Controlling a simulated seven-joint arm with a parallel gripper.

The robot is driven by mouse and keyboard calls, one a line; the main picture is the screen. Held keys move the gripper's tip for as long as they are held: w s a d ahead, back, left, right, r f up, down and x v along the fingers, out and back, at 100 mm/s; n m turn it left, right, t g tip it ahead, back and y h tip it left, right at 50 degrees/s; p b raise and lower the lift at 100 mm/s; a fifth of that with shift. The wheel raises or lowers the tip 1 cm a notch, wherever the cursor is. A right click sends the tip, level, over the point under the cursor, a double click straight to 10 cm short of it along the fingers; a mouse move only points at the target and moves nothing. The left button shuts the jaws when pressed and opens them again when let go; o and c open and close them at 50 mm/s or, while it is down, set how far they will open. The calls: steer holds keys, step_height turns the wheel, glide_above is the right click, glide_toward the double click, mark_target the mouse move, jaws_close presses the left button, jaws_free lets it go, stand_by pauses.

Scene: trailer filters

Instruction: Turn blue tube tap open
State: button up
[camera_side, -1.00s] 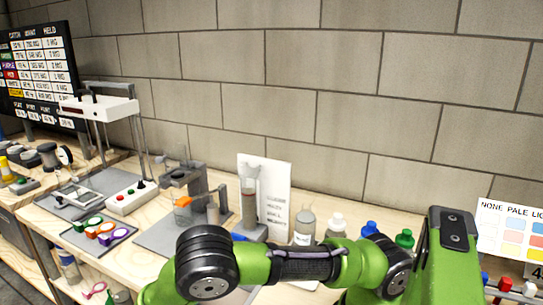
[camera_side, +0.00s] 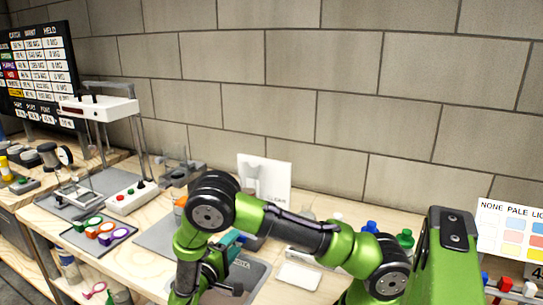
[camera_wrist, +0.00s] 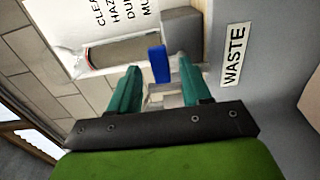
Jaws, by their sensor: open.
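The blue tap (camera_wrist: 158,63) shows in the wrist view as a small upright blue bar beside a grey block (camera_wrist: 182,30). A clear tube (camera_wrist: 120,57) with a dark edge lies across the picture to its left. My gripper (camera_wrist: 158,68) is open, its two teal fingers either side of the tap's lower end. I cannot tell whether either finger touches the tap. In the side view my arm hides the tube and tap, and only a bit of teal finger shows by the bench.
A white card (camera_side: 265,176) stands behind the tube. A grey surface marked WASTE (camera_wrist: 234,56) lies to the right in the wrist view. A stand (camera_side: 180,170) is to the left, with a tray of coloured rings (camera_side: 100,232) further left. Blue- and green-capped bottles (camera_side: 405,238) stand right.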

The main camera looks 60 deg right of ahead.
steer(key=shift+d, duration=0.5)
jaws_close()
